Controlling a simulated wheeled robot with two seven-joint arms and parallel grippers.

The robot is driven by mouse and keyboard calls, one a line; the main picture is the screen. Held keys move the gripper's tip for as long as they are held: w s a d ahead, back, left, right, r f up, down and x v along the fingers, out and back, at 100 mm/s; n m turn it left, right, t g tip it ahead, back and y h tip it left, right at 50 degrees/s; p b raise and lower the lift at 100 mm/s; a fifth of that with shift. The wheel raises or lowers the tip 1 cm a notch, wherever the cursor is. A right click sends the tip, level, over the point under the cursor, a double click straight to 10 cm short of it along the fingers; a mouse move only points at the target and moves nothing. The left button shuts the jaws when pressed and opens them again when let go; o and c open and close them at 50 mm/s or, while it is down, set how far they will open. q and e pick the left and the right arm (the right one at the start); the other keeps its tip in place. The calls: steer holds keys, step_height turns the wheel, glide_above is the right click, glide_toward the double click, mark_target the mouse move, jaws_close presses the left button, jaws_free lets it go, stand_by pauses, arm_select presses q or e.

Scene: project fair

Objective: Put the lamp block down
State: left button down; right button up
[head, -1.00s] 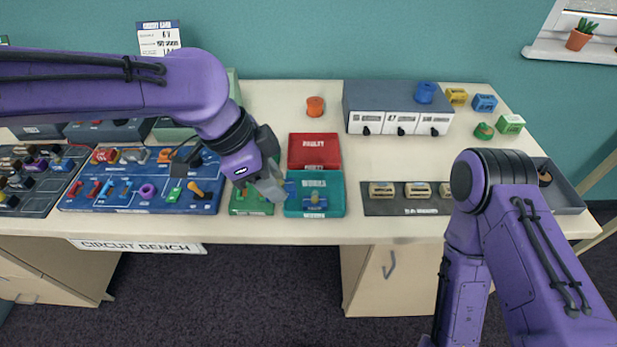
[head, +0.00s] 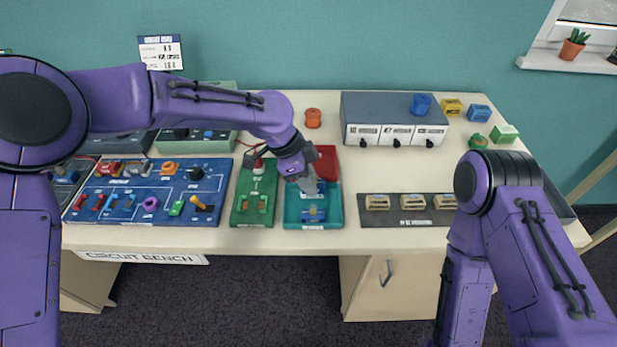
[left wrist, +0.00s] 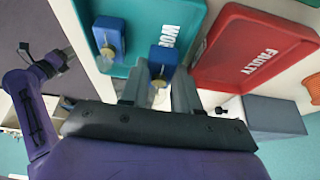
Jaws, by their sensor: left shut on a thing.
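My left gripper (head: 310,190) is over the back part of the teal tray (head: 335,217). In the left wrist view its two fingers (left wrist: 158,88) are shut on a small blue lamp block (left wrist: 162,57) with a pale bulb. The held block shows against the teal tray (left wrist: 185,25), near its edge; I cannot tell whether it touches the tray. Another blue lamp block (head: 312,214) sits in the front of that tray and also shows in the left wrist view (left wrist: 108,42). My right arm shows at the right, but its gripper is not visible.
A red tray (head: 328,155) marked FAULTY is directly behind the teal tray. A green board (head: 241,208) with parts is to its left, then a blue board (head: 120,178). A dark strip with several beige blocks (head: 377,202) lies right. A grey-blue unit (head: 375,108) stands behind.

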arm_select(q)
steer(key=shift+f, duration=0.5)
steer(key=shift+f, duration=0.15)
steer(key=shift+f, duration=0.45)
steer(key=c, duration=0.8)
jaws_free()
steer(key=shift+s+r, duration=0.1)
steer(key=shift+r, duration=0.1)
